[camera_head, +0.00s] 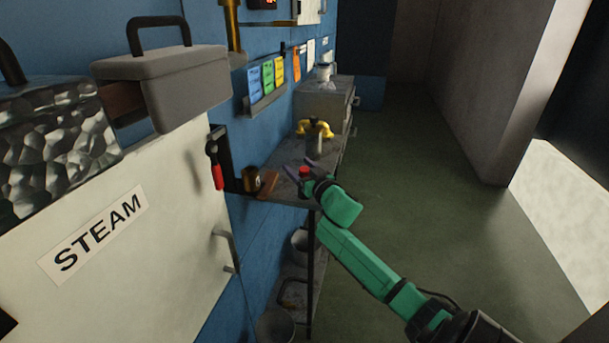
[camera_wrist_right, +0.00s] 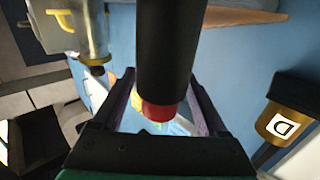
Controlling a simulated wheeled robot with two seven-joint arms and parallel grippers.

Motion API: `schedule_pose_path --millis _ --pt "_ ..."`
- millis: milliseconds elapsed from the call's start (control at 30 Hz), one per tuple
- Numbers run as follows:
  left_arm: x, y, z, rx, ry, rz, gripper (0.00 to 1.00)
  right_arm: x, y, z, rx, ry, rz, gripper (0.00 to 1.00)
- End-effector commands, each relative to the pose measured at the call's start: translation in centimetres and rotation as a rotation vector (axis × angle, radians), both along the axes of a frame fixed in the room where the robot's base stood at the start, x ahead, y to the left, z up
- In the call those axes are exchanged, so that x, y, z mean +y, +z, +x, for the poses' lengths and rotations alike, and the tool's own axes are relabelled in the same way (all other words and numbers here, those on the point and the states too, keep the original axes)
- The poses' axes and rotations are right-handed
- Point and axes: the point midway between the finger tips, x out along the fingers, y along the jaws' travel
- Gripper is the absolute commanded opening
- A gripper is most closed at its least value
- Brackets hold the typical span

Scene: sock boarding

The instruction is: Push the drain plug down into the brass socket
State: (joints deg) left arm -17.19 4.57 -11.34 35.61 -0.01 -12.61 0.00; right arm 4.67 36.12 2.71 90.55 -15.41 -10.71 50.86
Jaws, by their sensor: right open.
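A small brass cylinder with a dark top (camera_head: 251,179) stands on the shelf beside the blue wall. In the right wrist view it is a brass body with a black top and a white "D" label (camera_wrist_right: 291,122), at the right. I take it for the brass socket; I cannot tell whether its dark top is the plug. My right gripper (camera_head: 304,165) is open over the shelf, to the right of the brass cylinder and apart from it. Its purple fingers flank a black cylinder with a red end (camera_wrist_right: 160,80); I cannot tell whether they touch it. My left gripper is not in view.
A brown wedge-shaped piece (camera_head: 268,185) lies between the brass cylinder and my right gripper. A grey body with yellow handles (camera_head: 315,130) stands behind. A red-handled tool (camera_head: 216,172) hangs at the left. A grey case (camera_head: 185,95) and the STEAM cabinet (camera_head: 130,265) are nearer.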

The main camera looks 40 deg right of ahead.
Motion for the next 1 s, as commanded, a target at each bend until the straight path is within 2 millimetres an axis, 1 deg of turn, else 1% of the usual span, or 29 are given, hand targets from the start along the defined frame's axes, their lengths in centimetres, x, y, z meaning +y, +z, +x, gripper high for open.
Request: schedule_pose_path --millis 33,67,100,167,200,233,267,533,667,767,867,967,1000 --pt "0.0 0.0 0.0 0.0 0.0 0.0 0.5 0.0 0.0 0.0 0.0 0.0 0.0 0.76" --pt "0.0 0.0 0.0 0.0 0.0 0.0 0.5 0.0 0.0 0.0 0.0 0.0 0.0 0.72" --pt "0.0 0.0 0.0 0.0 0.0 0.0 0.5 0.0 0.0 0.0 0.0 0.0 0.0 0.57" --pt "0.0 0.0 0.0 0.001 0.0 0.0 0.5 0.0 0.0 0.0 0.0 0.0 0.0 0.34" --pt "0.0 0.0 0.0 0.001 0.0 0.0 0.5 0.0 0.0 0.0 0.0 0.0 0.0 0.19" --pt "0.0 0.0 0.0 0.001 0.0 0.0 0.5 0.0 0.0 0.0 0.0 0.0 0.0 0.07" --pt "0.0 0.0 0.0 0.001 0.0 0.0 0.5 0.0 0.0 0.0 0.0 0.0 0.0 0.0" --pt "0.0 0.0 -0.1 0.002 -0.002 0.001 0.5 0.0 0.1 -0.1 0.0 0.0 0.0 0.0" --pt "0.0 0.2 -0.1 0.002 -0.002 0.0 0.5 0.0 1.0 0.0 -0.003 0.001 -0.002 0.0" --pt "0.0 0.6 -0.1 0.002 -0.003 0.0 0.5 0.0 2.8 0.0 -0.003 0.001 -0.005 0.0" --pt "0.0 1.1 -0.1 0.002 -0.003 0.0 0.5 0.0 5.4 0.0 -0.005 0.001 -0.006 0.0" --pt "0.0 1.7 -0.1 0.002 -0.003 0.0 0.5 0.1 9.0 -0.1 -0.006 0.002 -0.009 0.0" --pt "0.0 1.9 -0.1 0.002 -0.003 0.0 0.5 0.1 10.5 -0.1 -0.005 0.002 -0.009 0.0"
